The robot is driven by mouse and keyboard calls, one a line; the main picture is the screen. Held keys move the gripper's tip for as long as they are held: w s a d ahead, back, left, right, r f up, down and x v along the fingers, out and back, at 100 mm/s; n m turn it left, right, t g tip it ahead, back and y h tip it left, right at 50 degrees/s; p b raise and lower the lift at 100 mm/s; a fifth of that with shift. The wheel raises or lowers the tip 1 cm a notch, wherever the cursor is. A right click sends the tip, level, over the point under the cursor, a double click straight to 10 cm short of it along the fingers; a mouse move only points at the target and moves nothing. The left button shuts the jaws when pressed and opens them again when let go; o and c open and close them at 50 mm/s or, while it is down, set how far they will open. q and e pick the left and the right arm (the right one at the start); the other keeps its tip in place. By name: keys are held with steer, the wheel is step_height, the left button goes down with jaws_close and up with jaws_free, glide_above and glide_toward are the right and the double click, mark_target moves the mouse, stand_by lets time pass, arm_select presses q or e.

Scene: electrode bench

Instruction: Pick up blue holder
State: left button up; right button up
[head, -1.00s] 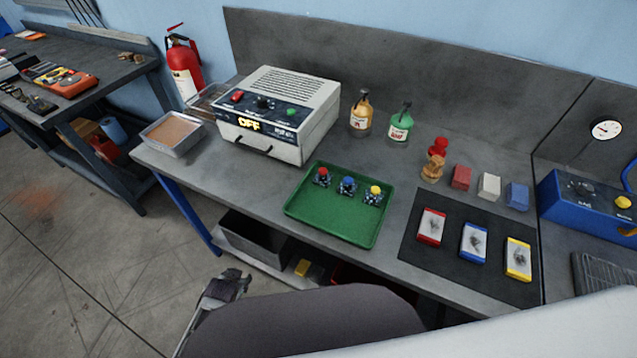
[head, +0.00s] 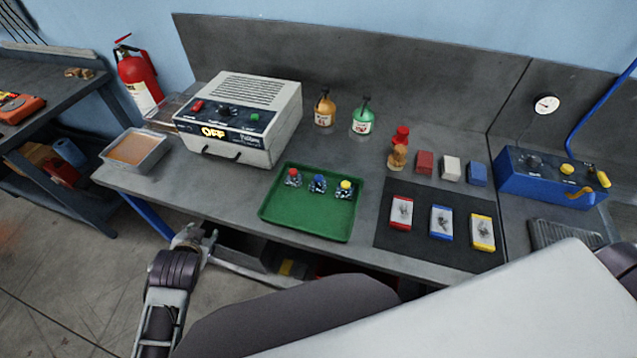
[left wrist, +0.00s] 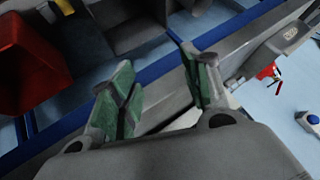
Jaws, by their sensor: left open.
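The blue holder (head: 318,184) is a small piece with a blue top and a patterned metallic base. It stands in the green tray (head: 300,227), between a red-topped holder (head: 293,178) and a yellow-topped holder (head: 344,190). My left gripper (head: 198,238) is open and empty at the bench's front edge, left of and in front of the tray. In the left wrist view its green-padded fingers (left wrist: 157,60) are spread apart, with nothing between them and the bench's blue frame beyond. The holder does not show in that view. My right gripper is not in view.
A power unit (head: 238,120) reading OFF stands behind the tray, with a bin (head: 135,150) to its left. Two bottles (head: 325,108) stand behind the tray. A black mat (head: 405,245) with several coloured pieces lies to its right. The bench's front edge lies between gripper and tray.

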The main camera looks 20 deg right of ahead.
arm_select(q)
steer(key=w+d+r+m+t+h, duration=0.5)
steer(key=d+r+m, duration=0.35)
steer(key=r, duration=0.35)
steer(key=w+d+r+m+t+h, duration=0.4)
steer(key=d+r+m, duration=0.45)
steer(key=r, duration=0.35)
steer(key=s+d+f+m+g+h, duration=0.3)
steer(key=d+m+g+h, duration=0.5)
steer(key=m, duration=0.9)
steer(key=a+f+m+g+y, duration=0.1)
steer(key=f+m+g, duration=0.1)
steer(key=f+m, duration=0.1)
steer(key=s+a+f+m+g+y, duration=0.1)
steer(key=f+m+g, duration=0.1)
steer(key=f+m, duration=0.2)
steer(key=a+f+m+g+y, duration=0.1)
steer(key=f+m+g, duration=0.1)
steer(key=f+m, duration=0.2)
steer(key=shift+s+a+f+g, duration=0.1)
steer(key=shift+s+a+g, duration=0.15)
steer(key=shift+s+g, duration=0.15)
